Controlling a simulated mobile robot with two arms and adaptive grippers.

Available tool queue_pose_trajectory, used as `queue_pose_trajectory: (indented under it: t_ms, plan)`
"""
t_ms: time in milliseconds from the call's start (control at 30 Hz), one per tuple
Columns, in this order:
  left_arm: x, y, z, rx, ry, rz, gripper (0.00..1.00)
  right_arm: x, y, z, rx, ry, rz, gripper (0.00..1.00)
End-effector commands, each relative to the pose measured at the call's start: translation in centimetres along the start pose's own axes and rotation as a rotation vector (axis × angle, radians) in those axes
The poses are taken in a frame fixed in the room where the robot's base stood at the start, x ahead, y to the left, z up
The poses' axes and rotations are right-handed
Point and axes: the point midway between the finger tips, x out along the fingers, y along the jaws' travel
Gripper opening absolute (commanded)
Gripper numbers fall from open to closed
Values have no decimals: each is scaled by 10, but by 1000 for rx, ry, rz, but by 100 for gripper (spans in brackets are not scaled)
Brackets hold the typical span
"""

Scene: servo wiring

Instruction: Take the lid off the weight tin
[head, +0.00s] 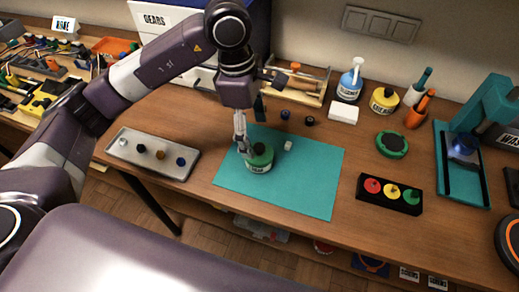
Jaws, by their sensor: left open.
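A small round tin (259,167) with a pale label and a green top stands upright on the teal mat (315,185). The label is too small to read, so I cannot be sure it is the weight tin. The top has a dark round middle; I cannot tell whether that is a knob. My left gripper (244,150) points down at the tin's upper left edge, open. It hides part of the rim, and I cannot tell whether it touches. My right gripper is not in view.
A metal tray (152,171) with several small knobs lies left of the mat. A small pale cube (287,145) is on the mat. To the right are a green disc (392,143), a black block with coloured caps (389,194) and a teal press (463,150). Bottles stand behind.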

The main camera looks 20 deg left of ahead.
Motion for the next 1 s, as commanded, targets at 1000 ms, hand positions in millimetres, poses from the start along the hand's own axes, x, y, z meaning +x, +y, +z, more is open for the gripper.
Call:
queue_pose_trajectory:
  t_ms: [1000]
  plan:
    - [52, -4, 6, 1, -4, 0, 33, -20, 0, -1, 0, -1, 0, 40]
